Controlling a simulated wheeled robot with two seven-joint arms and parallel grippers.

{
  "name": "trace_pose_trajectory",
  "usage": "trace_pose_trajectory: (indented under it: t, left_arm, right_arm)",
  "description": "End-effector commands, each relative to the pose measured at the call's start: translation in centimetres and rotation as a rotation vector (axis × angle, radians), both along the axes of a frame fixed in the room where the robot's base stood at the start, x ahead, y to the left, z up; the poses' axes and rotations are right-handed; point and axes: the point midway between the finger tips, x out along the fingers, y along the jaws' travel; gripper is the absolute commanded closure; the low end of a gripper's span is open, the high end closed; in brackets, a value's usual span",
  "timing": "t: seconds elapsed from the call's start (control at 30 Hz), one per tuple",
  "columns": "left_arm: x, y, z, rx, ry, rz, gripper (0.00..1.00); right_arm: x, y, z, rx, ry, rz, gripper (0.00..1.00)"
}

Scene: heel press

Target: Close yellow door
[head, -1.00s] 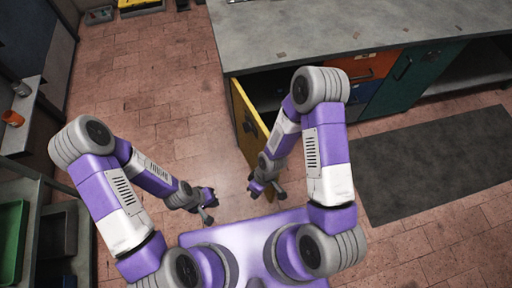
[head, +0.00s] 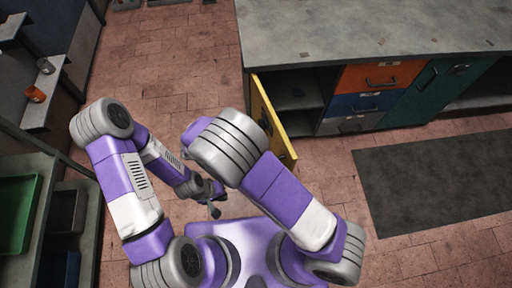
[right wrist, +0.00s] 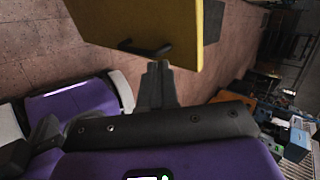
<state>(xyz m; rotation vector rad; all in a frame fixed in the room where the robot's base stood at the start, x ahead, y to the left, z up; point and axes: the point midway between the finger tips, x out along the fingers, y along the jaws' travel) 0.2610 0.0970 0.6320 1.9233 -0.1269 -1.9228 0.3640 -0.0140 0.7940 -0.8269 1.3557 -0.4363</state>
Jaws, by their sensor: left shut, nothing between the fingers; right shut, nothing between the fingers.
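The yellow door (head: 268,112) stands open in the head view, swung out from the left end of the counter cabinet. Dark shelves (head: 298,92) show behind it. In the right wrist view the door's yellow face (right wrist: 150,18) fills the top middle, with a dark bar handle (right wrist: 146,48) near its lower edge. My right gripper (right wrist: 158,66) is shut and empty just below that handle; I cannot tell whether it touches the door. My right arm hides this gripper in the head view. My left gripper (head: 216,203) is shut and empty, low and left of the door.
A grey counter (head: 370,30) spans the top right, above orange (head: 380,74) and blue drawers and a green door (head: 420,95). A dark mat (head: 440,180) lies on the floor at right. Shelves with a green bin (head: 15,210) stand at left. Tiled floor is open left of the yellow door.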

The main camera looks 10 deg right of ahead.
Motion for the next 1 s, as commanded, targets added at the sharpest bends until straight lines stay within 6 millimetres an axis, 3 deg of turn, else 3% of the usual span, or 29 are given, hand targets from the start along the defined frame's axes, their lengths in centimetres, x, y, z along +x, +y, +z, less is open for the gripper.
trace_pose_trajectory:
  t: [0.37,0.63,1.0]
  left_arm:
    - [0.0,0.0,-3.2,0.0,0.0,0.0,1.0]
    - [0.0,0.0,-4.2,0.0,0.0,0.0,1.0]
    - [0.0,0.0,-4.3,0.0,0.0,0.0,1.0]
  right_arm:
    - [1.4,-5.8,-5.9,-0.002,0.002,-0.004,1.0]
    - [2.4,-9.0,-5.7,0.002,0.0,-0.004,1.0]
    - [2.6,-9.6,-5.5,0.003,-0.001,-0.003,1.0]
